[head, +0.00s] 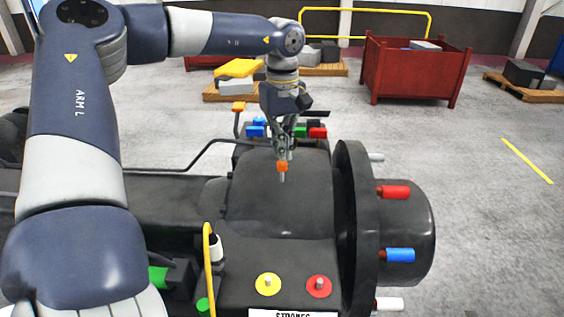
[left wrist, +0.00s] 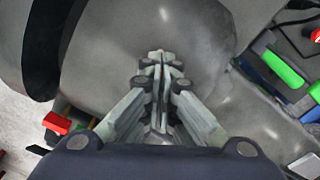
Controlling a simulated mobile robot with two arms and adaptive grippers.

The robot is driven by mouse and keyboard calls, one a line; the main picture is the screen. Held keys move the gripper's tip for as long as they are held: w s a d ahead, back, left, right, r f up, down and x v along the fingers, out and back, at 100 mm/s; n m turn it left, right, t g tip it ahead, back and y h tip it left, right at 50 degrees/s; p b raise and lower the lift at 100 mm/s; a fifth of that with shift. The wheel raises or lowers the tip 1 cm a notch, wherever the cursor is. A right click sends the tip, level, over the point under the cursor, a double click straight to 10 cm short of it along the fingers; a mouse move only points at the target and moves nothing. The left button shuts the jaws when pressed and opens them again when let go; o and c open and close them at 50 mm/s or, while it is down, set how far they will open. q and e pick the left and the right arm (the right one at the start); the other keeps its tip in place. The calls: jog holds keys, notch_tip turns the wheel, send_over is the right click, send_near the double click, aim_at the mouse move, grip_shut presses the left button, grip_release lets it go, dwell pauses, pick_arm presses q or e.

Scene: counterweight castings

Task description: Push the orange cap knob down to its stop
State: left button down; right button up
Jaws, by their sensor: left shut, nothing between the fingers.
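The fingers are shut and empty, as also shows in the left wrist view (left wrist: 161,62). In that view the knob is not visible, perhaps hidden by the fingers. My right gripper is not in view.
Another orange-topped post (head: 238,106) and several coloured blocks stand behind. Red (head: 396,192) and blue (head: 400,255) handles stick out at the right of the flange (head: 356,220). A yellow disc (head: 268,284) and red disc (head: 318,287) lie in front. A yellow loop handle (head: 208,260) stands front left.

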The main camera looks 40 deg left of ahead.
aim_at(282, 163)
pick_arm(q)
jog(key=shift+f, duration=0.2)
jog(key=shift+f+b, duration=1.25)
jog(key=shift+f, duration=0.3)
jog(key=shift+r, duration=0.1)
dwell(0.3)
jog(key=shift+r+p, duration=1.2)
jog(key=shift+r, duration=0.45)
notch_tip(282, 163, up, 5)
jog(key=p, duration=0.3)
jog(key=shift+p, duration=0.35)
